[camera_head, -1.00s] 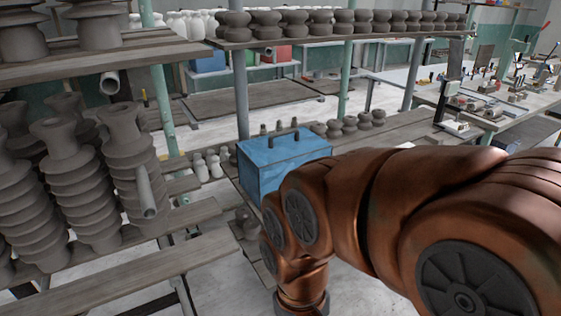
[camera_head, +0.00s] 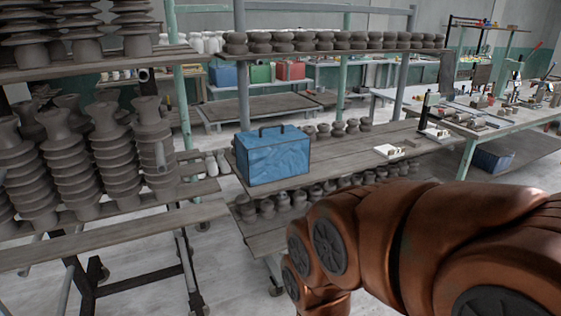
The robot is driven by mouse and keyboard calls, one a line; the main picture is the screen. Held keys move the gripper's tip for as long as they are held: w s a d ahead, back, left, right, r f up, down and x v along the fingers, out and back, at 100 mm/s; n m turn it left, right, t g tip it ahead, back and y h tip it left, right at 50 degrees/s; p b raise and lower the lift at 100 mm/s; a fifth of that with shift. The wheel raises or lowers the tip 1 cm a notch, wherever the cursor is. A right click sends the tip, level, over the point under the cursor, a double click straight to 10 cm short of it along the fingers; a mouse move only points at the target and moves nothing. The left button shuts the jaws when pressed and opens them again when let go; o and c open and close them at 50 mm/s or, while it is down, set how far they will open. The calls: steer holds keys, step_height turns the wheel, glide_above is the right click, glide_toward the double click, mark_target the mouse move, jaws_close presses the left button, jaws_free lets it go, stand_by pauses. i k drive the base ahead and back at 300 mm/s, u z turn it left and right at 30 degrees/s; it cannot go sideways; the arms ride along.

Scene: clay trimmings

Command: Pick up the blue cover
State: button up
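A blue box-shaped cover (camera_head: 275,160) with a dark handle on top stands on the left end of a wooden shelf (camera_head: 345,155) in the head view. Its front and top are in plain sight. My copper-coloured arm crosses the lower right of the view, in front of and below the shelf. The end of the arm runs out of the bottom of the picture, so my gripper is not visible. Nothing is seen touching the blue cover.
Ribbed grey clay pieces (camera_head: 125,165) crowd the rack at left. Small clay pieces sit on the boards above (camera_head: 335,41) and below the cover. A workbench (camera_head: 500,125) with tools stands at right. Bare floor (camera_head: 140,255) shows at lower left.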

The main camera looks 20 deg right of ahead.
mark_target(268, 153)
steer(key=z, duration=0.9)
steer(key=i, duration=0.8)
steer(key=u, duration=0.8)
steer(key=i, duration=1.1)
steer(key=u, duration=0.25)
